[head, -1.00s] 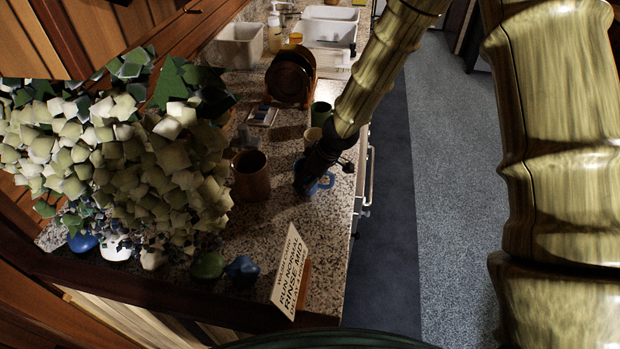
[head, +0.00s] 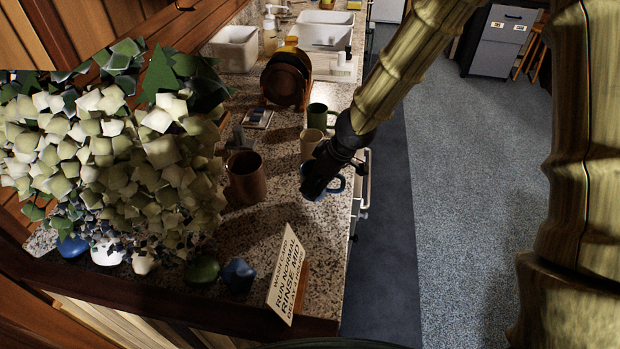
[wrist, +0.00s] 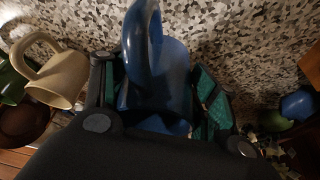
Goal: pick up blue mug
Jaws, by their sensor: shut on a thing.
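The blue mug (wrist: 165,65) is between the fingers of my gripper (wrist: 165,105) in the wrist view, with its handle toward the top of the picture. My gripper is shut on the mug, near the counter's right edge. Whether the mug touches the counter is hard to tell.
A cream mug (head: 310,143) and a green mug (head: 318,115) stand just behind. A brown mug (head: 246,178) stands left. A sign (head: 287,272) stands in front on the speckled counter (head: 312,225). A large plant (head: 130,150) fills the left.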

